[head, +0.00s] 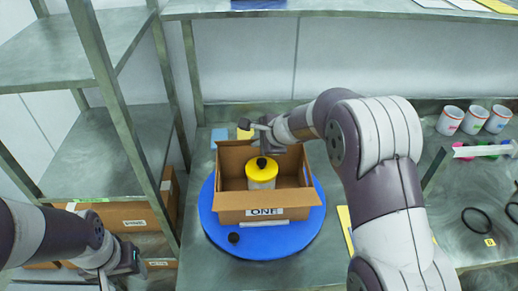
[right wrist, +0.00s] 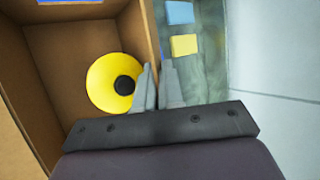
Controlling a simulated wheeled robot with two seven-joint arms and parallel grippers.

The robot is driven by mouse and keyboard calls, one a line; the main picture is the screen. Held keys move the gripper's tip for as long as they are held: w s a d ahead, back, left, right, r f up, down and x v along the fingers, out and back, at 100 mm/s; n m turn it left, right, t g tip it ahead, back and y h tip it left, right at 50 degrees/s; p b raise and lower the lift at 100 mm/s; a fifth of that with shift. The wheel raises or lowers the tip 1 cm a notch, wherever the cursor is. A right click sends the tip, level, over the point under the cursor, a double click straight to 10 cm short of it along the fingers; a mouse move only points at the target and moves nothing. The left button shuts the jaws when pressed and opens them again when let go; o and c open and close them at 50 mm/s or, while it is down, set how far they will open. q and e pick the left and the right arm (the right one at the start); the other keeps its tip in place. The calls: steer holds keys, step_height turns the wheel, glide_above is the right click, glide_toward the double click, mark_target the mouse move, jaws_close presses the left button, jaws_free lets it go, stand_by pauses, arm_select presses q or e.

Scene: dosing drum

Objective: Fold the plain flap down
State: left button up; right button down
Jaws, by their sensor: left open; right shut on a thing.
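An open cardboard box (head: 228,190) with a ONE label on its near side stands on a round blue turntable (head: 212,225). A drum with a yellow lid (head: 261,170) and black knob stands inside it; the lid also shows in the right wrist view (right wrist: 103,82). The plain flap (head: 233,152) stands up at the box's far side. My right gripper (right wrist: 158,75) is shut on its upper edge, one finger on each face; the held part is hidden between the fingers. My left gripper (head: 112,277) is open and empty at the lower left, away from the box.
A metal shelf rack (head: 120,130) stands left of the turntable. Yellow (right wrist: 185,45) and blue (right wrist: 180,12) pads lie behind the box. Several cups (head: 473,119) stand at the right.

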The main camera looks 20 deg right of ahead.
stand_by(0.3)
steer(key=c, duration=1.3)
jaws_free()
steer(key=shift+c, duration=0.2)
steer(key=p+v, duration=0.1)
steer(key=v, duration=1.1)
steer(key=shift+s+r, duration=0.15)
steer(key=shift+r, duration=0.15)
steer(key=shift+d, duration=0.15)
